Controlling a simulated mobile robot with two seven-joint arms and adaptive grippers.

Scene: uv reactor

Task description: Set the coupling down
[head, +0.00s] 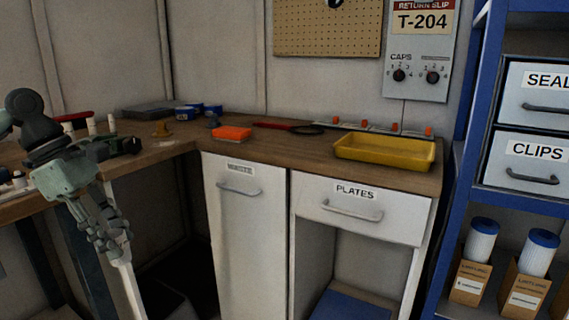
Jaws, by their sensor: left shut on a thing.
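My left gripper (118,246) hangs pointing down at the left, in front of the wooden bench (255,150) and below the level of its top. The gripper is apart from the bench top. My right gripper is out of view.
Bare wood lies in front of the orange block. A blue shelf rack (466,180) stands right.

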